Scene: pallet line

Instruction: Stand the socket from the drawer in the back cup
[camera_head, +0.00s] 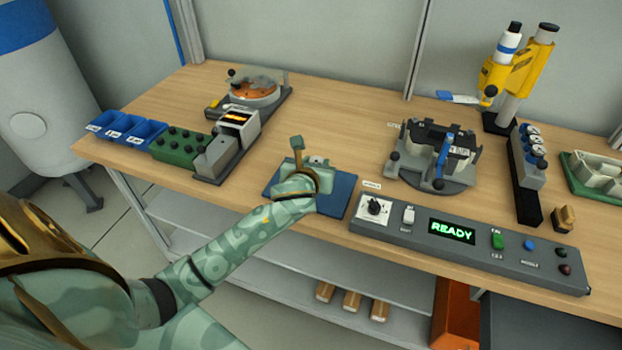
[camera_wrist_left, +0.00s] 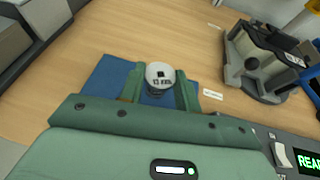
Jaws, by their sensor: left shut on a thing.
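My left gripper (camera_head: 316,176) is over the blue mat (camera_head: 340,197) near the front of the bench. In the left wrist view the same gripper (camera_wrist_left: 159,90) is shut on a socket (camera_wrist_left: 160,73), a round pale end with a dark square hole and a "13 mm" mark. The blue mat (camera_wrist_left: 105,78) lies below it; I cannot tell whether the socket touches it. In the head view my gripper mostly hides the socket. I cannot make out the drawer or identify the back cup. My right gripper is out of view.
A grey control panel (camera_head: 480,248) reading READY lies right of the mat. Behind it stands a round fixture (camera_head: 432,172) with a blue lever. A dark rack (camera_head: 526,187) with several pale-topped pieces is further right. Left are a green knobbed block (camera_head: 181,148) and blue bins (camera_head: 145,132).

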